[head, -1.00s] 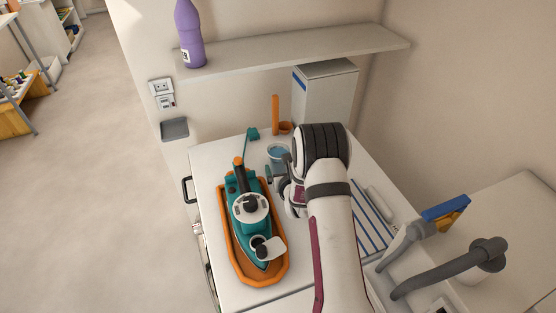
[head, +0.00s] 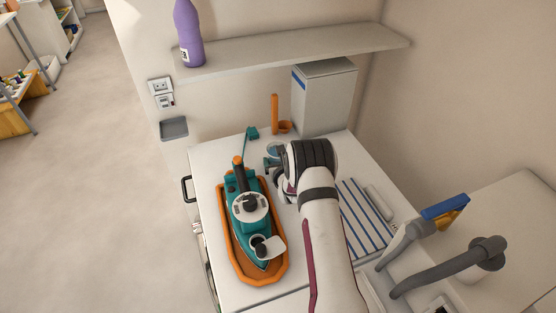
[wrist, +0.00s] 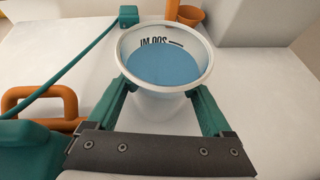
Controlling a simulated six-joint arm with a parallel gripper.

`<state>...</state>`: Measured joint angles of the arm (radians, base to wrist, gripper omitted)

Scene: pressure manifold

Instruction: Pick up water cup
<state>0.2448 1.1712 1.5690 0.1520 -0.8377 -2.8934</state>
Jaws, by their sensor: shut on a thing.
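In the head view the cup's rim and blue water (head: 273,151) show at the back of the white counter, partly hidden by my wrist. I cannot tell whether the cup's base touches the counter.
An orange cup with a tall handle (head: 283,127) and a white box (head: 324,100) stand behind. A striped cloth (head: 362,222) lies to the right, below a shelf (head: 300,44).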

